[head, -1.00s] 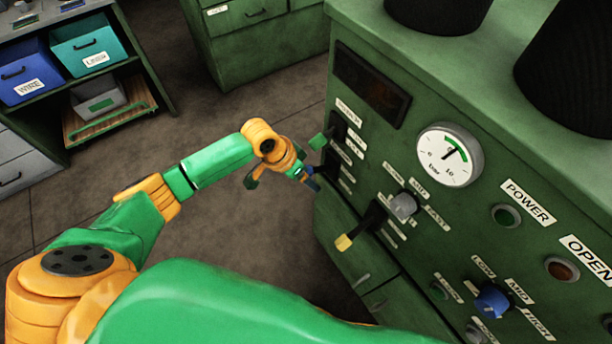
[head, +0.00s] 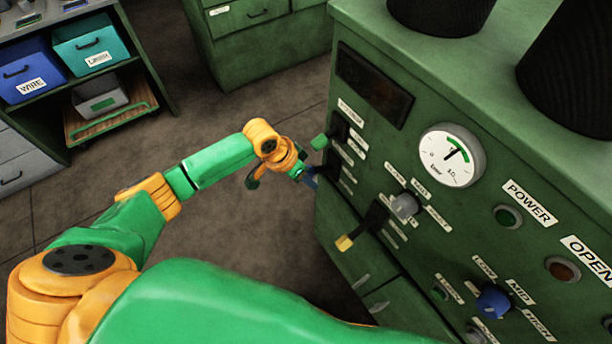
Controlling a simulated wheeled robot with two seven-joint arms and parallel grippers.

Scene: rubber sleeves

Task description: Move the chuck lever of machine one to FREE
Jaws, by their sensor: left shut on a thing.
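The green machine (head: 470,130) stands at the right with levers on its front panel. A lever with a green tip (head: 320,142) sticks out near the panel's left edge. A lever with a yellow tip (head: 345,243) is lower down. My left gripper (head: 305,176) is shut at the panel's left edge on what looks like a small blue lever handle (head: 311,183), between the other two levers. The gripper hides part of it. The small labels beside the levers are too blurred to read, so I cannot tell which is the chuck lever. My right gripper is not in view.
The panel also has a gauge (head: 451,155), a grey knob (head: 405,206), a blue knob (head: 493,301) and a POWER button (head: 507,216). Shelves with a blue WIRE bin (head: 30,73) stand at the back left. The floor between shelves and machine is clear.

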